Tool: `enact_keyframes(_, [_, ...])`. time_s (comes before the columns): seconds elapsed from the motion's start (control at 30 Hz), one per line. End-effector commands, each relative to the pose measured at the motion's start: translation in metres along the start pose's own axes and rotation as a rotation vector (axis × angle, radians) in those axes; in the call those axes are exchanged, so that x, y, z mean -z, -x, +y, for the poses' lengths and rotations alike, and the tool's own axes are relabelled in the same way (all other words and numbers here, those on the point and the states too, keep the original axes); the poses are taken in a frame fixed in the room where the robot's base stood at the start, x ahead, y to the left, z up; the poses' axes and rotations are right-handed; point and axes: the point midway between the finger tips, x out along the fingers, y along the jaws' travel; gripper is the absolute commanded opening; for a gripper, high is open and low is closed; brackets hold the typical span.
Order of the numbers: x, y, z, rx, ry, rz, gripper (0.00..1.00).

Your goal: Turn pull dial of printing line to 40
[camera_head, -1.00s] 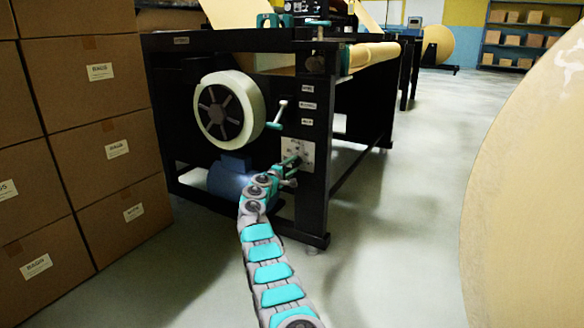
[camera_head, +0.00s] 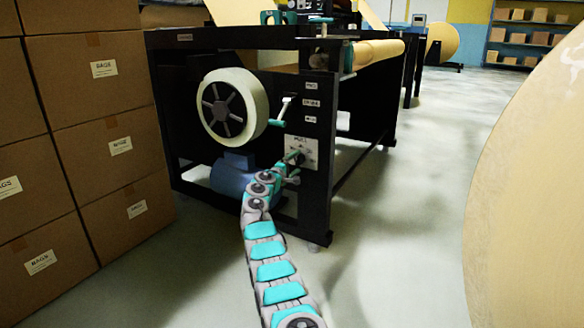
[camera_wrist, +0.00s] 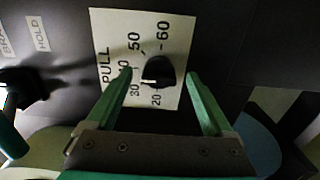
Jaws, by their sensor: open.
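The pull dial is a black knob (camera_wrist: 160,70) on a white plate (camera_wrist: 112,30) marked PULL, with numbers from 20 to 60. The knob's white pointer faces left and slightly down in the wrist view, roughly toward 30. The 40 is partly hidden behind my left finger. My gripper (camera_wrist: 159,74) is open, with one green finger on each side of the knob; I cannot tell if either touches it. In the head view the plate (camera_head: 308,146) is on the front post of the printing line (camera_head: 316,190), with my gripper (camera_head: 293,157) in front of it.
A crank handle (camera_head: 283,106) sits above left of the plate, beside a pale roll (camera_head: 250,92). A blue motor (camera_head: 230,176) is below. Stacked cartons (camera_head: 105,68) stand at left and a large kraft roll (camera_head: 530,200) at right. Floor between is clear.

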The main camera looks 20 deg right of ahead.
Motion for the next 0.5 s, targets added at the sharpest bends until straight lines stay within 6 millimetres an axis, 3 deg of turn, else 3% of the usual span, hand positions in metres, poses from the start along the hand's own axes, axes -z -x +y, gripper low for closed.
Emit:
enact_keyframes(0.23, [0.0, 0.008, -0.008, 0.008, -0.002, -0.006, 0.86])
enact_keyframes(0.5, [0.001, 0.025, -0.001, -0.003, -0.001, 0.001, 0.86])
